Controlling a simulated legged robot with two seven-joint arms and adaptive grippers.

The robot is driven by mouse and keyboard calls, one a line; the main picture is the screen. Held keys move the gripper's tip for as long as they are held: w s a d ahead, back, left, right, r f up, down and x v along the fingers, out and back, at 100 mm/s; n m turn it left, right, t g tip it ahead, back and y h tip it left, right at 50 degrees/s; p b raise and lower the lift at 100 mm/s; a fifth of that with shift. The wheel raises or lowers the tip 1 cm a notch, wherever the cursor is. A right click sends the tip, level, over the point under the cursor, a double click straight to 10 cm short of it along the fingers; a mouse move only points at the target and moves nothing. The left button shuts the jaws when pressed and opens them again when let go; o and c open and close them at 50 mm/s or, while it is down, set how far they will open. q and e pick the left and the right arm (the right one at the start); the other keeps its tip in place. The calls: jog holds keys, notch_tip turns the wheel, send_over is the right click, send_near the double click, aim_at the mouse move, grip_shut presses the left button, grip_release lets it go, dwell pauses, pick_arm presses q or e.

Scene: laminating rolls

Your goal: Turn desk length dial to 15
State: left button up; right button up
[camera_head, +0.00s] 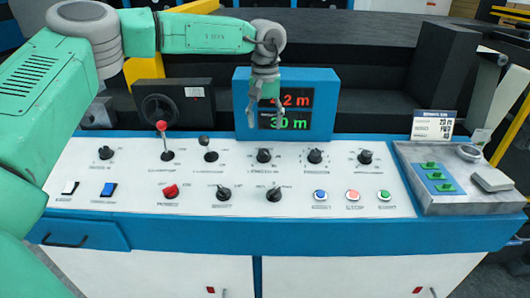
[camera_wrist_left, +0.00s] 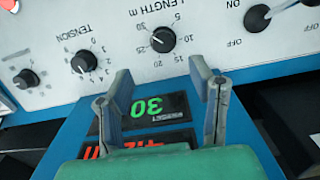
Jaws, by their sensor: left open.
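The black length dial (camera_wrist_left: 163,40) sits on the white panel in the left wrist view, with the label LENGTH m and numbers around it, seen upside down. Its white mark points to the left there. It also shows in the head view (camera_head: 264,156), below the display. The display (camera_head: 310,132) shows a red figure ending in 2 m and a green 30 m; the green 30 also shows in the left wrist view (camera_wrist_left: 148,107). My left gripper (camera_head: 265,108) is open and empty in front of the display, apart from the dial. My right gripper is not in view.
The tension dial (camera_head: 315,156) is right of the length dial. A black lever (camera_head: 208,150) and a red-topped lever (camera_head: 164,136) stand up to its left. More knobs (camera_head: 223,193) and coloured buttons (camera_head: 352,195) lie below. A grey control box (camera_head: 455,205) is at the right.

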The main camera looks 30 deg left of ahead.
aim_at(263, 151)
pick_arm(q)
notch_tip(263, 151, down, 6)
jog(key=shift+w+d+f, duration=0.1)
jog(key=shift+w+d, duration=0.05)
jog(key=f, duration=0.1)
jog(key=a+f, duration=0.1)
jog(key=f, duration=0.2)
jog(key=shift+a+f, duration=0.15)
jog(key=shift+a, duration=0.25)
jog(key=shift+f, duration=0.15)
jog(key=shift+d+r, duration=0.2)
jog(key=shift+d, duration=0.55)
jog(key=c, duration=1.1)
jog(key=shift+a, duration=0.45)
jog(key=shift+d, duration=0.1)
grip_shut()
